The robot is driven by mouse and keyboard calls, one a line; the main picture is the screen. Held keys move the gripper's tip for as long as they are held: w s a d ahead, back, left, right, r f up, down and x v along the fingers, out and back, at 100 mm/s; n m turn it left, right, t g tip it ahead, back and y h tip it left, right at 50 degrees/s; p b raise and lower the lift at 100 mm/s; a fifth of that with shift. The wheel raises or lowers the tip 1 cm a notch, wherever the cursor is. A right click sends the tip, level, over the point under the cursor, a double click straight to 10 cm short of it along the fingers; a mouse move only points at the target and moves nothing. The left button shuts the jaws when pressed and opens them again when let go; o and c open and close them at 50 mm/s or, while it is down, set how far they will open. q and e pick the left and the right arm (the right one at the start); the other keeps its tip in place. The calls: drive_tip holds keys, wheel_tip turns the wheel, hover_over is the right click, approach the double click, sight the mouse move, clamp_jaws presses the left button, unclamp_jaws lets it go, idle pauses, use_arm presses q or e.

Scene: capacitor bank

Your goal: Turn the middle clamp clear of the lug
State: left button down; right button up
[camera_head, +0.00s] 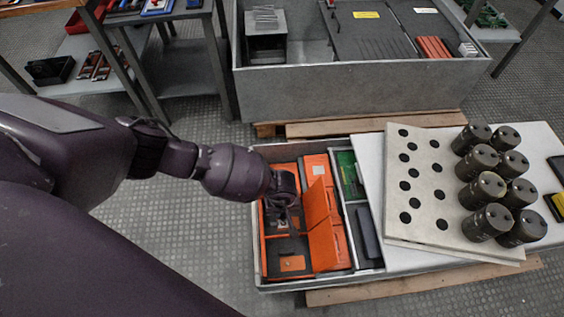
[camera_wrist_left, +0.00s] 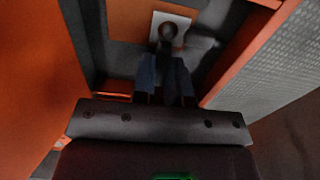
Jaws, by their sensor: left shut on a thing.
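My left gripper (camera_head: 283,210) reaches down into the orange-walled compartment on the left of the low crate. In the left wrist view, its two blue-grey fingers (camera_wrist_left: 166,62) are shut on a small dark round-headed piece (camera_wrist_left: 168,31), which I take to be the middle clamp. A white plate (camera_wrist_left: 183,21) lies behind the piece. The fingers hide the piece's lower part, and I cannot make out the lug or how the clamp is turned. A small orange block (camera_head: 291,263) sits in the compartment, nearer than the gripper. My right gripper is not in view.
Orange walls stand close around my left gripper, with an upright orange panel (camera_head: 319,203) to its right. A pale board with dark holes (camera_head: 398,222) and several dark cylinders (camera_head: 487,190) lie further right. A large grey crate (camera_head: 350,92) stands behind.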

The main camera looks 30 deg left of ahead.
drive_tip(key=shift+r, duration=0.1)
use_arm(q)
drive_tip(key=shift+r+n+p, duration=0.1)
drive_tip(key=shift+n+p, duration=0.25)
drive_tip(key=shift+n, duration=0.35)
drive_tip(key=n+p, duration=0.1)
drive_tip(key=n, duration=0.2)
drive_tip(key=shift+s+d+n, duration=0.1)
drive_tip(key=shift+n, duration=0.6)
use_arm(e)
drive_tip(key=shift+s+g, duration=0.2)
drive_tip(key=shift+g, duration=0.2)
use_arm(q)
drive_tip(key=c, duration=1.1)
unclamp_jaws()
drive_tip(key=shift+c, duration=0.2)
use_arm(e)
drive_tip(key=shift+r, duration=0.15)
